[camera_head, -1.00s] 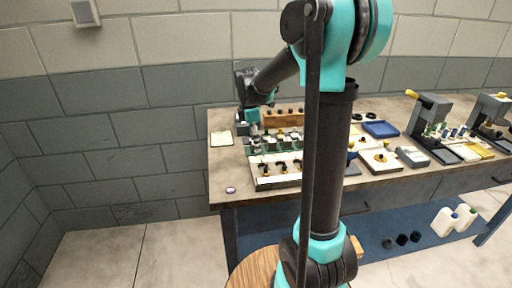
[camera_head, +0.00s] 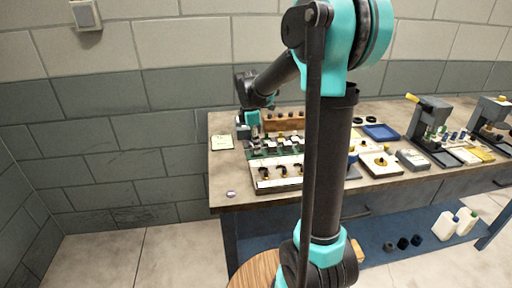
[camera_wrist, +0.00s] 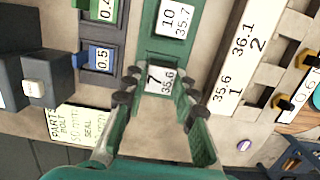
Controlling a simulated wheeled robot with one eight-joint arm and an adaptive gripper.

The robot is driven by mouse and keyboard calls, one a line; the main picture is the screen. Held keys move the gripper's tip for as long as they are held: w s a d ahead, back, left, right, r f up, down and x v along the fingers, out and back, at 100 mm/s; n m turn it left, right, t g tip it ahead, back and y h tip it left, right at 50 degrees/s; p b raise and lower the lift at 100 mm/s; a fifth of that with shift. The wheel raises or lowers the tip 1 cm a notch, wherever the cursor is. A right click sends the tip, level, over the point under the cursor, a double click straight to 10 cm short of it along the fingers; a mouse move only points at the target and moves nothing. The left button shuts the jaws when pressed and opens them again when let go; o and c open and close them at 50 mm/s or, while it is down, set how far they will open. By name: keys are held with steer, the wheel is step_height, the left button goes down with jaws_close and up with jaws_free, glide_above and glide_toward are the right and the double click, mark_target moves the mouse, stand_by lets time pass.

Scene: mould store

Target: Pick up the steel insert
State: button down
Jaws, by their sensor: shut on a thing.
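My gripper (camera_wrist: 158,78) points down over a green tray (camera_wrist: 147,48) in the wrist view. Its two dark-tipped fingers stand on either side of a pale block marked 7 and 35.6 (camera_wrist: 160,81), which I take to be the steel insert, and are shut on it. The contact faces are partly hidden by the fingers. A label marked 10 and 35.7 (camera_wrist: 174,18) shows on the tray just beyond. In the head view my gripper (camera_head: 256,136) is small at the bench's left end, above the green tray (camera_head: 262,154), and the held piece cannot be made out.
The bench (camera_head: 226,170) also bears a white rack (camera_head: 272,184) with dark-and-yellow pieces, a blue tray (camera_head: 381,132) and grey presses (camera_head: 430,116). A purple cap (camera_wrist: 243,145) lies right.

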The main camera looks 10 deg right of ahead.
step_height(320, 180, up, 20)
stand_by(0.4)
steer(key=shift+a+f, duration=0.1)
steer(key=shift+f, duration=0.1)
